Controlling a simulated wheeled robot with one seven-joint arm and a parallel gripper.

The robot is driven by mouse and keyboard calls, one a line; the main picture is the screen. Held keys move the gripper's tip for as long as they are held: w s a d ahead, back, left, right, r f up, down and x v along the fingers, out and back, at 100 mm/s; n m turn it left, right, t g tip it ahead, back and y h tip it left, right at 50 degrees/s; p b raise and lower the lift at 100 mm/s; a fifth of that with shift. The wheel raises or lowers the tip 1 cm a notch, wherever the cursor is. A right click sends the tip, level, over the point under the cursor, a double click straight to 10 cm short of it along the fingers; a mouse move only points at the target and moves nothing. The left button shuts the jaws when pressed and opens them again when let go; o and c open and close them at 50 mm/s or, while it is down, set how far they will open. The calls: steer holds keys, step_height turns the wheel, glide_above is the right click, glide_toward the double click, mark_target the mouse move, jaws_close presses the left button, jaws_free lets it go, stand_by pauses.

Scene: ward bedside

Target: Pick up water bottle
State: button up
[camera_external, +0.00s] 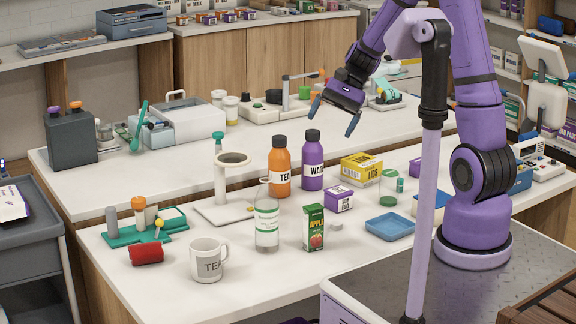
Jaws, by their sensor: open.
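A purple bottle (312,172) with a dark cap and a white label starting "WA" stands upright near the middle of the counter. An orange bottle (279,165) labelled "TEA" stands close on its left. A clear bottle (266,226) with a green and white label stands nearer the front; its print is too small to read. My gripper (334,117) is open and empty, in the air above and a little right of the purple bottle in the picture, with its fingers pointing down.
A purple box (338,199), a yellow box (361,168) and an apple juice carton (314,228) stand near the bottles. A white stand (221,182) is to the left, a mug (208,261) at front left. A blue tray (390,226) lies right.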

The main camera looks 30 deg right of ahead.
steer(key=w+a+f+m+y, duration=0.25)
steer(key=w+f+m, duration=0.2)
steer(key=f, duration=0.45)
steer(key=m+y, duration=0.3)
steer(key=m, duration=0.1)
glide_toward(258, 214)
steer(key=shift+t, duration=0.3)
steer(key=x, duration=0.7)
steer(key=shift+f, duration=0.1)
steer(key=c, duration=1.1)
